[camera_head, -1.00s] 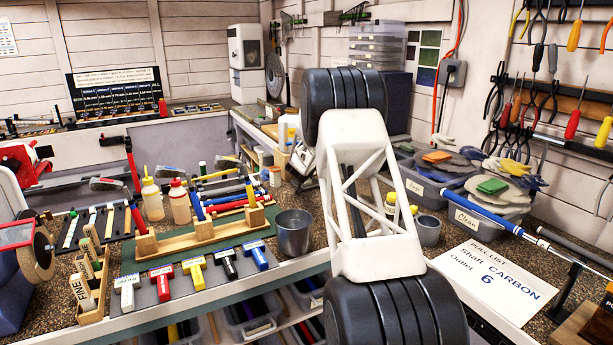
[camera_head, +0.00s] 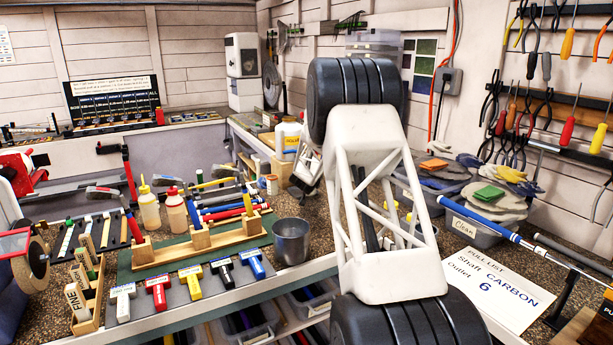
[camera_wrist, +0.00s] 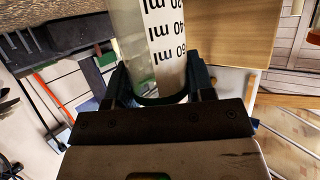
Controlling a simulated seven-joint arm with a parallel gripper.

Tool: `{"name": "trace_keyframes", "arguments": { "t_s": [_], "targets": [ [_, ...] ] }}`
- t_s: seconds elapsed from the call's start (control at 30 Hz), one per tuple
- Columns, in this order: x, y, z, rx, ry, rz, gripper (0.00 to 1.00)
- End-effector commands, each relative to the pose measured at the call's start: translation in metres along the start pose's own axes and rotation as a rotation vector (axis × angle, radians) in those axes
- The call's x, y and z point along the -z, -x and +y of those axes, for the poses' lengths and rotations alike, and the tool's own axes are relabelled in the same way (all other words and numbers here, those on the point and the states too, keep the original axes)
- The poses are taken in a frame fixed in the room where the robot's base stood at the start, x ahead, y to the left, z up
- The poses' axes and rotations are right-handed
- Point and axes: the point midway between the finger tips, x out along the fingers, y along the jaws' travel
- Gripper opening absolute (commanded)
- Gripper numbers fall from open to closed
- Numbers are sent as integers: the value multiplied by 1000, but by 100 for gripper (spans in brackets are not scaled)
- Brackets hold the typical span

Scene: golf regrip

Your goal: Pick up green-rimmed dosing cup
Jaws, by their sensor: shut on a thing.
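The green-rimmed dosing cup (camera_wrist: 160,45) fills the upper middle of the wrist view. It is clear or pale, with black ml marks that read upside down, and its dark green rim points toward my wrist. My gripper (camera_wrist: 160,84) is shut on it, one dark finger on each side near the rim.
A grey metal bucket (camera_head: 291,242) stands on the bench left of my arm. A white jug (camera_head: 289,139) stands behind. Grey bins with discs (camera_head: 478,228) and a pull list sheet (camera_head: 488,287) lie right. Wooden block holders (camera_head: 200,242) are at left.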

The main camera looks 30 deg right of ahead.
Motion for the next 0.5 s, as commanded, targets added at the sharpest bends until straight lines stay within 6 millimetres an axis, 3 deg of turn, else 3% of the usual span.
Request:
{"name": "trace_keyframes", "arguments": {
  "t_s": [0.5],
  "targets": [
    [-26,63,47,-1,1,0,26]
  ]
}}
